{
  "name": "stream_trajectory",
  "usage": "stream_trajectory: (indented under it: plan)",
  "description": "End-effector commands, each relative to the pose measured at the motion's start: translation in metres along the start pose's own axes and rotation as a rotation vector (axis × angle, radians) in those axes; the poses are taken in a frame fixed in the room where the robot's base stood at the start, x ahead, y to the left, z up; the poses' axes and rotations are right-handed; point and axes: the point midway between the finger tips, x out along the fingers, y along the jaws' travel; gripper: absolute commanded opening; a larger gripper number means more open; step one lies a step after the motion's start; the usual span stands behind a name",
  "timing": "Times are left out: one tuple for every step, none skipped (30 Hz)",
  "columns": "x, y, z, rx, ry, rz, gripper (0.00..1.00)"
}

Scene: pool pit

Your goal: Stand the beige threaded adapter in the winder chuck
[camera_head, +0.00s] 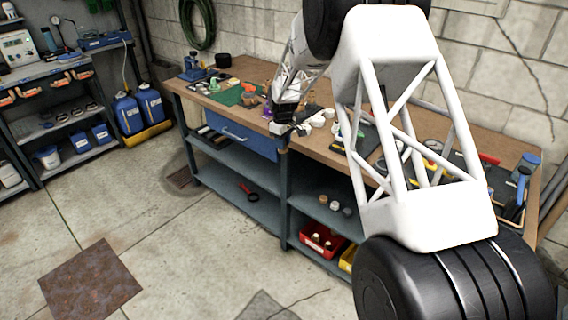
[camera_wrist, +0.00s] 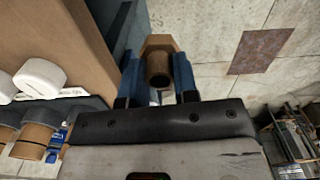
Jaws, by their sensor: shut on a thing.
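The beige-brown threaded adapter (camera_wrist: 158,68) has a hexagonal collar and a round open end in the wrist view. My gripper (camera_wrist: 157,75) has its two blue fingers shut on it, one on each side. The adapter appears to be held out past the bench's edge, with floor showing behind it. In the head view my gripper (camera_head: 284,122) is at the front edge of the workbench; the adapter is too small or hidden to make out there. I cannot pick out the winder chuck with certainty in either view.
The workbench (camera_head: 236,73) carries a green mat (camera_head: 229,95), brown fittings (camera_head: 249,98) and white fittings (camera_head: 317,121) close to my gripper. The wrist view shows white (camera_wrist: 40,76) and brown fittings (camera_wrist: 33,140) at left. Blue tools (camera_head: 194,70) stand at the far left end.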

Motion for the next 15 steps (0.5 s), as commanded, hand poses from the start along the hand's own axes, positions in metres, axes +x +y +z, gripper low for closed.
stream_trajectory:
  plan:
    - [-0.008,0.009,0.003,-0.04,0.001,0.001,0.04]
    - [-0.012,0.013,0.005,-0.067,0.0,0.0,0.04]
    - [-0.017,0.021,0.009,-0.102,0.0,0.0,0.04]
    - [-0.02,0.026,0.012,-0.128,0.0,0.0,0.04]
    - [-0.022,0.031,0.015,-0.155,0.0,0.0,0.04]
    - [-0.026,0.039,0.019,-0.191,0.0,0.0,0.04]
    - [-0.029,0.045,0.023,-0.216,0.0,0.0,0.04]
    - [-0.031,0.051,0.026,-0.242,0.0,0.0,0.04]
    - [-0.034,0.058,0.031,-0.275,0.0,0.0,0.04]
    - [-0.035,0.064,0.035,-0.301,0.0,0.0,0.04]
    - [-0.037,0.07,0.039,-0.326,0.0,0.0,0.04]
    - [-0.04,0.078,0.044,-0.361,0.0,0.001,0.04]
    - [-0.042,0.084,0.048,-0.387,0.0,0.001,0.04]
    - [-0.044,0.09,0.052,-0.412,0.0,0.001,0.04]
    - [-0.047,0.098,0.059,-0.445,0.0,0.001,0.04]
